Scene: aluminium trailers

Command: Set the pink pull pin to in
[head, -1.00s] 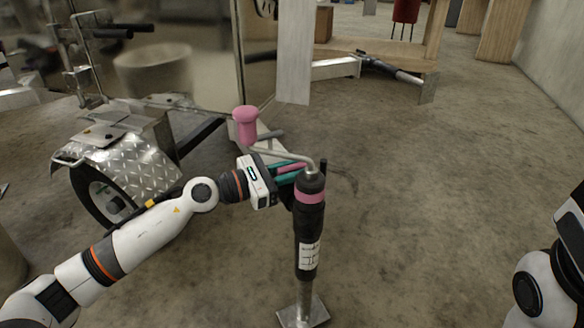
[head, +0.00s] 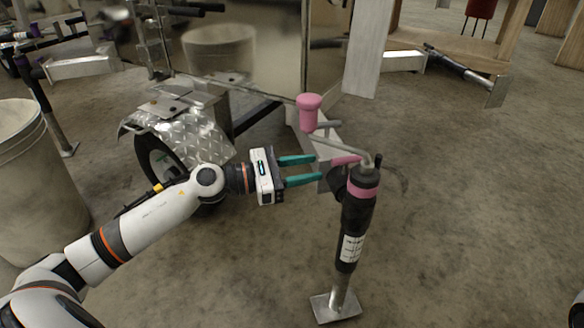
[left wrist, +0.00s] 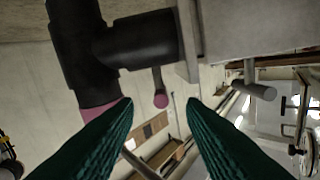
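The trailer jack (head: 352,225) is a dark upright post with a pink band (head: 362,190) and a crank with a pink grip (head: 309,113) on top. The pink pull pin (head: 345,160) sticks out leftward near the jack's head. Its round pink end (left wrist: 161,101) shows between the fingers in the left wrist view. How deep the pin sits is unclear. My left gripper (head: 318,167) is open, its teal fingers apart and pointing right, with the tips just left of the pin. In the left wrist view the gripper (left wrist: 160,103) holds nothing. My right gripper is out of view.
The trailer's diamond-plate fender (head: 185,125) and wheel stand behind my left arm. A pale bin (head: 35,190) stands at the left. The jack's foot plate (head: 335,306) rests on the concrete. The floor right of the jack is clear.

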